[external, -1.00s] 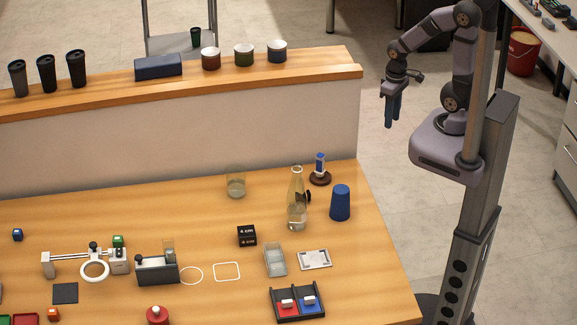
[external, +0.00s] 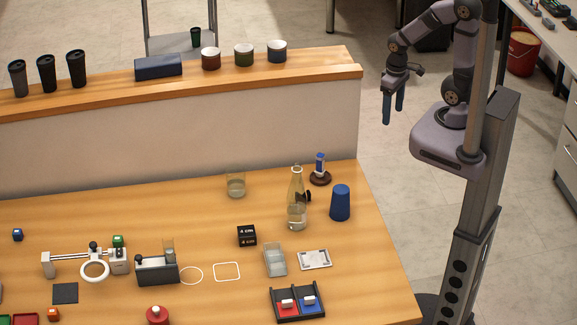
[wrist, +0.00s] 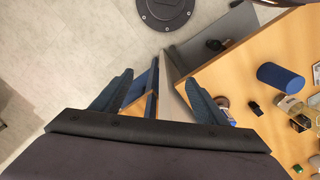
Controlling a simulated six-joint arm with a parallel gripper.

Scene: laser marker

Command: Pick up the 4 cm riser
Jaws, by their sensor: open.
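The 4 cm riser (external: 247,237) is a small black block with white "4 CM" lettering. It sits on the wooden table in the external view, left of the glass bottle. A dark block (wrist: 300,122) near the right edge of the wrist view may be the riser; I cannot tell for sure. My gripper (external: 393,112) is open and empty, fingers pointing down, held high over the floor beyond the table's right end and far from the riser. In the wrist view its two blue fingers (wrist: 160,82) stand apart with nothing between them.
A clear lidded box (external: 275,260) and a black tray (external: 297,304) lie in front. A raised shelf (external: 200,84) runs along the back.

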